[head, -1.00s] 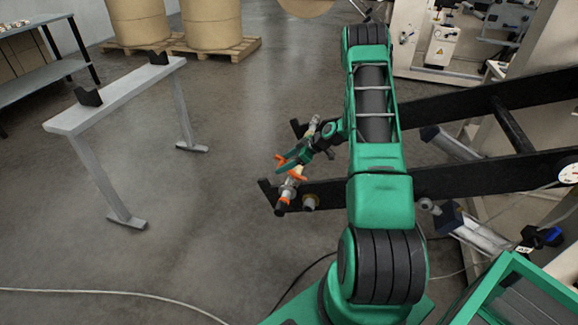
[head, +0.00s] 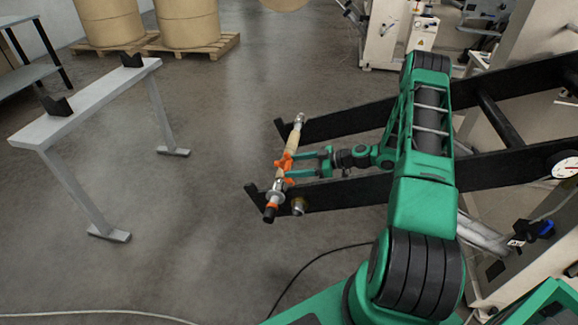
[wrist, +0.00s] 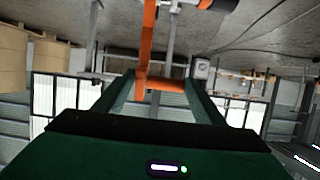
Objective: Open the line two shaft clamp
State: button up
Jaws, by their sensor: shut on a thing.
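The shaft (head: 296,138) lies across the tips of the two black unwind arms, with a tan section in its middle and metal ends. Orange clamp parts (head: 284,161) sit on it near the middle, with more orange near its lower end. My gripper (head: 291,165) reaches it from the right with its green fingers at the orange part. In the wrist view, an orange clamp handle (wrist: 166,85) crosses between the two green fingers, and an orange bar (wrist: 149,40) runs up from it. The gripper is shut on this handle. The clamp's exact latch position cannot be told.
The two black unwind arms (head: 355,120) extend right, one carrying a dial gauge (head: 565,168). A grey stand (head: 90,102) with black cradles is at left. Large kraft rolls (head: 188,22) stand on pallets behind. A cable crosses the floor, which is otherwise clear between stand and shaft.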

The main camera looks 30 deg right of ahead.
jog(key=shift+s+d+f, duration=0.35)
jog(key=shift+s+d, duration=0.05)
jog(key=shift+d, duration=0.2)
jog(key=shift+s+d+f, duration=0.3)
jog(key=shift+s+d, duration=0.05)
jog(key=shift+d, duration=0.2)
jog(key=o, duration=1.5)
jog(key=shift+f, duration=0.1)
jog(key=shift+a, duration=0.1)
jog(key=v, duration=0.7)
jog(key=shift+r, duration=0.25)
jog(key=shift+r, duration=0.1)
